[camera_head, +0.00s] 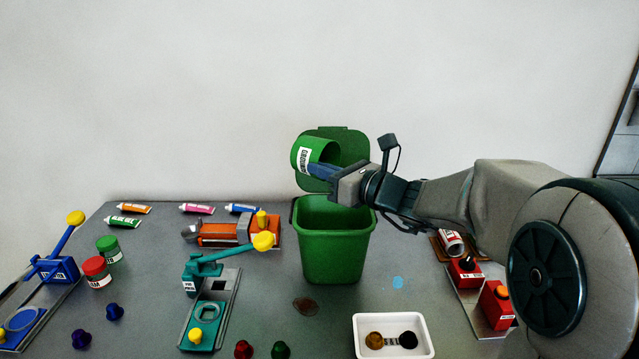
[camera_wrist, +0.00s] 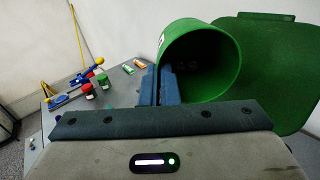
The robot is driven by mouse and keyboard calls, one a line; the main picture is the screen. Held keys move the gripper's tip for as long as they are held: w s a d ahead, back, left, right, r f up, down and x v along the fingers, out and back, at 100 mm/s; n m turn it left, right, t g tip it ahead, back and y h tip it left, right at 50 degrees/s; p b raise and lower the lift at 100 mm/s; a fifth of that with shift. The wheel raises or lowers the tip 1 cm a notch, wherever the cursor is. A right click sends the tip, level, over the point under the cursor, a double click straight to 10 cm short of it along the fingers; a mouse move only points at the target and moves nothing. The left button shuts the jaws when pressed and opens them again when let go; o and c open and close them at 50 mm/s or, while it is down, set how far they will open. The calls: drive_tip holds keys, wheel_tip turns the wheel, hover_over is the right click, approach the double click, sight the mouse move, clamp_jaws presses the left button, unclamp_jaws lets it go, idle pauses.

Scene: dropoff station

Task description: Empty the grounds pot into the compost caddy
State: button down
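The green grounds pot (camera_head: 316,154), with a white label, is held above the compost caddy, tipped onto its side. Its open mouth faces back toward my gripper, and its shaded inside shows in the wrist view (camera_wrist: 205,62); I see no grounds there, though part is dark. My gripper (camera_head: 322,171) is shut on the pot's wall near the rim, its blue fingers also showing in the wrist view (camera_wrist: 158,86). The green compost caddy (camera_head: 333,251) stands upright below, its lid (camera_head: 350,146) raised behind the pot. The caddy's bottom is hidden.
Left of the caddy are an orange device (camera_head: 222,233) and a teal press (camera_head: 204,312). A white tray (camera_head: 360,321) lies in front. Red boxes (camera_head: 495,304) and a can (camera_head: 451,243) stand right, under my arm. A dark brown patch (camera_head: 305,306) lies before the caddy.

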drive_tip(key=d+t+y+b, duration=0.1)
drive_tip(key=b, duration=0.4)
drive_tip(key=s+f+t+y+b, duration=0.1)
drive_tip(key=y+b, duration=0.1)
drive_tip(key=b, duration=0.4)
drive_tip(key=s+d+f+t+y+b, duration=0.1)
drive_tip(key=t+y+b, duration=0.1)
drive_tip(key=b, duration=0.3)
drive_tip(key=shift+d+f+b, duration=0.25)
drive_tip(key=shift+d+b, duration=0.05)
drive_tip(key=shift+r, duration=0.1)
idle(1.0)
